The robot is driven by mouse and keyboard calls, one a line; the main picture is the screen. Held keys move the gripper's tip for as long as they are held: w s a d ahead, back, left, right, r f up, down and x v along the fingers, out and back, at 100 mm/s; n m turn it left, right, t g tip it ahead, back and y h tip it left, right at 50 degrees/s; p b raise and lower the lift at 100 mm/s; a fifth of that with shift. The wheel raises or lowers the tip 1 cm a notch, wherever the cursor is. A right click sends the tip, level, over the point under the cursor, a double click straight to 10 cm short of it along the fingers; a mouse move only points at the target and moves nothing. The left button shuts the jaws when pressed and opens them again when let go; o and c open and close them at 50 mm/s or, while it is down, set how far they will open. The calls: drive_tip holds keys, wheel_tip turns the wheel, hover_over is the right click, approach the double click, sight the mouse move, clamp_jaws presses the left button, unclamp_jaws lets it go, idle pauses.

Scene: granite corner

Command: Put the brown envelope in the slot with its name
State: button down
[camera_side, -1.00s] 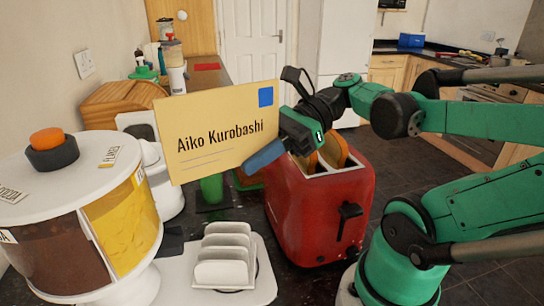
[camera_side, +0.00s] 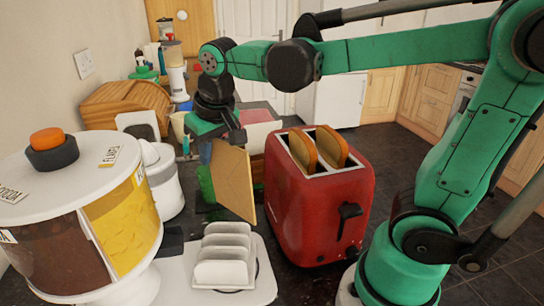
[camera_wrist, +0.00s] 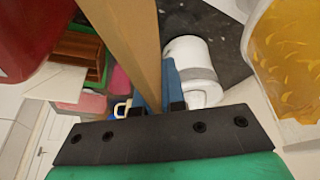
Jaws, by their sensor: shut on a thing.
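The brown envelope (camera_side: 233,182) hangs tilted below my gripper (camera_side: 216,142) in the side view, left of the toaster. Its plain tan face shows there, with no name visible. My gripper points down and is shut on the envelope's upper part. In the wrist view the envelope (camera_wrist: 128,35) is seen nearly edge-on, running up from between the blue fingers (camera_wrist: 170,88). Behind it are pink panels (camera_side: 262,132) and brown and green parts, partly hidden. I cannot read any slot name.
A red toaster (camera_side: 310,215) with bread stands right of the envelope. A white rack (camera_side: 225,265) is in front of it. A dispenser with a white lid (camera_side: 85,165) and a white appliance (camera_side: 163,180) stand left. A wooden bread box (camera_side: 115,103) is behind.

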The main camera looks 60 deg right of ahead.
drive_tip(key=s+d+r+m+g+h, duration=0.2)
drive_tip(key=d+m+g, duration=0.5)
drive_tip(key=d+m, duration=1.8)
wheel_tip(320, 180, down, 9)
drive_tip(key=w+n, duration=0.1)
drive_tip(key=shift+d, duration=0.3)
drive_tip(key=shift+r, duration=0.1)
drive_tip(key=c, duration=0.9)
unclamp_jaws()
